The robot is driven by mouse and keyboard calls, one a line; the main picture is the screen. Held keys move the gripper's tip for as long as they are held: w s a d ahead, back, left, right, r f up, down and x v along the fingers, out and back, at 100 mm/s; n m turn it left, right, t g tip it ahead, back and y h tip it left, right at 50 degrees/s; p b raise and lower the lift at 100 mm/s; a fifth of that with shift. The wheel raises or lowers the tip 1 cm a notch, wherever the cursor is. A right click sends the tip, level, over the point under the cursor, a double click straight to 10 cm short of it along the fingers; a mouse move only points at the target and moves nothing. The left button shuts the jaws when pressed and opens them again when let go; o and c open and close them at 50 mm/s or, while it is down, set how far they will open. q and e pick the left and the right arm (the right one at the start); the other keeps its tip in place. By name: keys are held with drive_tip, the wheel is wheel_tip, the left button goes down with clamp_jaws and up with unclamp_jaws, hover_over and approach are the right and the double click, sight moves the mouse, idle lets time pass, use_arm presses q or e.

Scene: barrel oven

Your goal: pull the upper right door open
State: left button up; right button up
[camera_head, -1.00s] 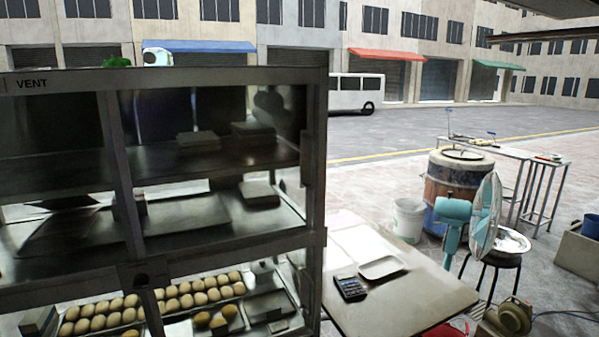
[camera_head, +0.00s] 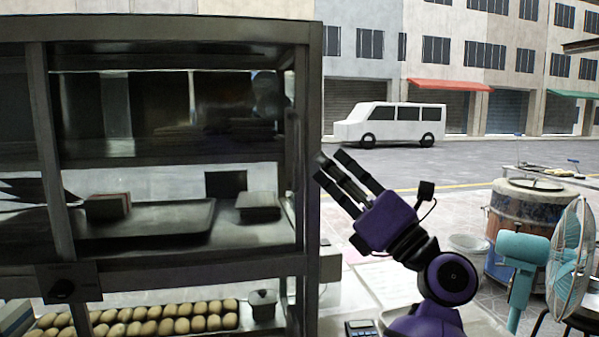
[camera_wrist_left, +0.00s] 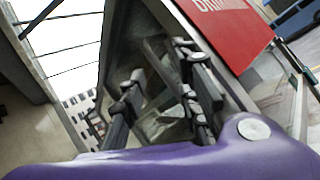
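The metal display cabinet (camera_head: 165,34) fills the left of the head view. Its upper right section (camera_head: 165,150) is bounded by dark posts and looks glazed; I cannot tell whether a door there is shut. A dark vertical piece (camera_head: 291,125) sits by its right post and may be a handle. In the left wrist view the open fingers (camera_wrist_left: 160,88) point towards a dark framed glass panel (camera_wrist_left: 160,65). My right gripper is not in view.
Trays of buns (camera_head: 150,322) and dark trays (camera_head: 150,225) are inside the cabinet. A turquoise fan (camera_head: 565,262), a barrel oven (camera_head: 520,215) and a calculator (camera_head: 361,328) are at the right. A red sign (camera_wrist_left: 225,30) shows in the left wrist view.

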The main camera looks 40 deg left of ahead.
sight(299, 148)
use_arm(q)
drive_tip(key=a+r+n+h, duration=0.1)
drive_tip(key=a+n+h, duration=0.1)
drive_tip(key=a+r+n+h+b, duration=0.1)
drive_tip(key=a+n+h, duration=0.1)
drive_tip(key=a, duration=0.1)
drive_tip(key=a+r+n+g+h+b, duration=0.1)
drive_tip(key=a+n+h, duration=0.1)
drive_tip(key=a, duration=0.1)
drive_tip(key=shift+r, duration=0.1)
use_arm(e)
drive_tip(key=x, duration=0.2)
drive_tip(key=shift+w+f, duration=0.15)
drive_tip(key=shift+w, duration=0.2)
use_arm(q)
drive_tip(key=c, duration=0.7)
clamp_jaws()
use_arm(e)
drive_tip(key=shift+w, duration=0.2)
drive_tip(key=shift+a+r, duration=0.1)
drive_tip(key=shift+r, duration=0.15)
